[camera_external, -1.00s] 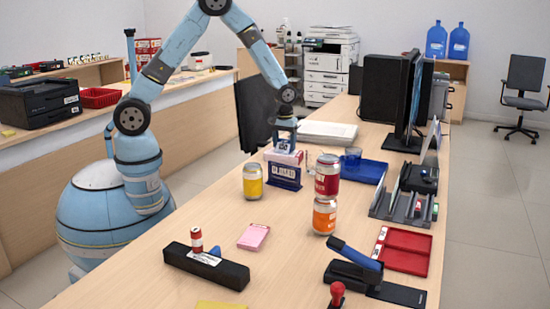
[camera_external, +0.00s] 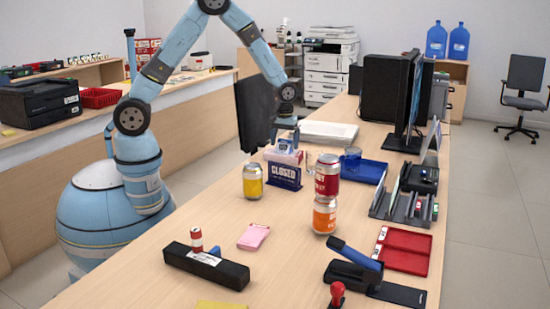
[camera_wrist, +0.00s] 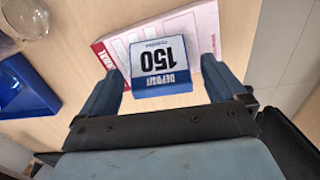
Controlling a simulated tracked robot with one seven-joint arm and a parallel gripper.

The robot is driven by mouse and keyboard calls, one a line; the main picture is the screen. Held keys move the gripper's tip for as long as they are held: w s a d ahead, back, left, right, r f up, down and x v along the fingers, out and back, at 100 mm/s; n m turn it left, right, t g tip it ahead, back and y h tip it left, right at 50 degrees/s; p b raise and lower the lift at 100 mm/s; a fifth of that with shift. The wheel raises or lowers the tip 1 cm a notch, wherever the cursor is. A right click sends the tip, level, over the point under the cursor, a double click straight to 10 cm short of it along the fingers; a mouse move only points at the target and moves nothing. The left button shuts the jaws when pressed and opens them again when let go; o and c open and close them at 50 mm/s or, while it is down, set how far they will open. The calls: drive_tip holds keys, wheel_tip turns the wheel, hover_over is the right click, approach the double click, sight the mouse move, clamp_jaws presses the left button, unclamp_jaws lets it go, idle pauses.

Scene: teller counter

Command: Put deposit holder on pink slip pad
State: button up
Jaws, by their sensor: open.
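The deposit holder (camera_wrist: 161,66), a small blue and white stand reading "DEPOSIT 150", is in the middle of the wrist view. In the external view the holder (camera_external: 285,146) sits below my gripper (camera_external: 286,137), behind the CLOSED sign. The pink slip pad (camera_wrist: 110,52) lies under and around the holder in the wrist view; the holder appears to stand on it. The pad's pink edge (camera_external: 283,157) shows in the external view, partly hidden by the sign. My gripper (camera_wrist: 160,75) is open, with one finger on each side of the holder.
The CLOSED sign (camera_external: 284,176) stands just in front. A yellow can (camera_external: 252,182) is to its left, stacked cans (camera_external: 326,178) to its right. A blue tray (camera_external: 370,172) lies at right. A smaller pink pad (camera_external: 254,236) lies nearer the camera.

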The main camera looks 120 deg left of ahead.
sight(284, 142)
wheel_tip(284, 142, up, 11)
drive_tip(key=shift+r, duration=0.15)
idle(0.4)
drive_tip(key=s+d+r+m+t, duration=0.15)
drive_tip(key=d+r+m, duration=0.25)
drive_tip(key=d+r, duration=0.65)
drive_tip(key=s+d+r+m+t, duration=0.15)
drive_tip(key=d+r+m, duration=0.5)
drive_tip(key=d, duration=0.65)
drive_tip(key=s+d+r+m+t, duration=0.1)
drive_tip(key=s+d+r+m, duration=0.2)
drive_tip(key=s+d, duration=0.5)
drive_tip(key=s+d+r+m+t, duration=0.1)
drive_tip(key=s+d+r+m, duration=0.2)
drive_tip(key=s+d, duration=0.4)
drive_tip(key=shift+s+d+m+t, duration=0.35)
drive_tip(key=shift+s+m, duration=0.4)
drive_tip(key=shift+s, duration=0.2)
